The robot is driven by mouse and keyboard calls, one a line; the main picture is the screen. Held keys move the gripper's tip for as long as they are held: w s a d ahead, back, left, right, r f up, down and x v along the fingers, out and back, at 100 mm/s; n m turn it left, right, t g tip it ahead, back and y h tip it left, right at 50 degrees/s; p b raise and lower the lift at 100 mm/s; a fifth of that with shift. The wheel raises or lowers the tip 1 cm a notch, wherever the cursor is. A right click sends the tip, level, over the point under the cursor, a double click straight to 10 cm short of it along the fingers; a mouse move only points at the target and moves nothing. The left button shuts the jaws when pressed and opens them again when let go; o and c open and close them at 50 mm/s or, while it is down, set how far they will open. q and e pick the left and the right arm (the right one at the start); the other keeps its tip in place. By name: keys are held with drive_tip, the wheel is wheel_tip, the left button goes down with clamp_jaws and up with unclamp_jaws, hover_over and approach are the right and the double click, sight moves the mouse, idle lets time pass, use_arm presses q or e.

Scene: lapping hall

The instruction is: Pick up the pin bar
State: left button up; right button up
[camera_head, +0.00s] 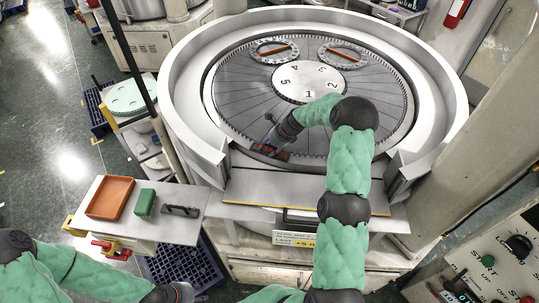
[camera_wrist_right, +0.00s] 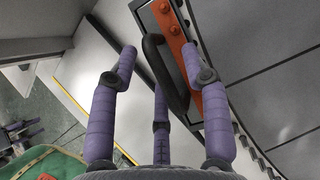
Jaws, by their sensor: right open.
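What looks like the pin bar, an orange-red bar with round studs and a black handle, lies at the front rim of the big round plate (camera_head: 235,95). In the head view its orange end (camera_head: 284,155) shows beside my right gripper (camera_head: 268,143). In the right wrist view the bar (camera_wrist_right: 171,27) runs down behind the fingers of my right gripper (camera_wrist_right: 158,62). Those fingers are spread and empty, around the line of the black handle (camera_wrist_right: 172,80); contact cannot be told. My left gripper (camera_head: 184,292) is at the bottom edge, partly cut off.
A side table (camera_head: 150,232) at left carries an orange tray (camera_head: 109,197), a green block (camera_head: 145,203) and a dark handled piece (camera_head: 180,211). A high pale wall (camera_head: 180,105) rings the plate. A grey ledge (camera_head: 265,186) lies in front; a control panel (camera_head: 500,262) stands at right.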

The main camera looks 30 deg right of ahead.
drive_tip(key=shift+c, duration=0.6)
clamp_jaws()
drive_tip(key=shift+r, duration=0.15)
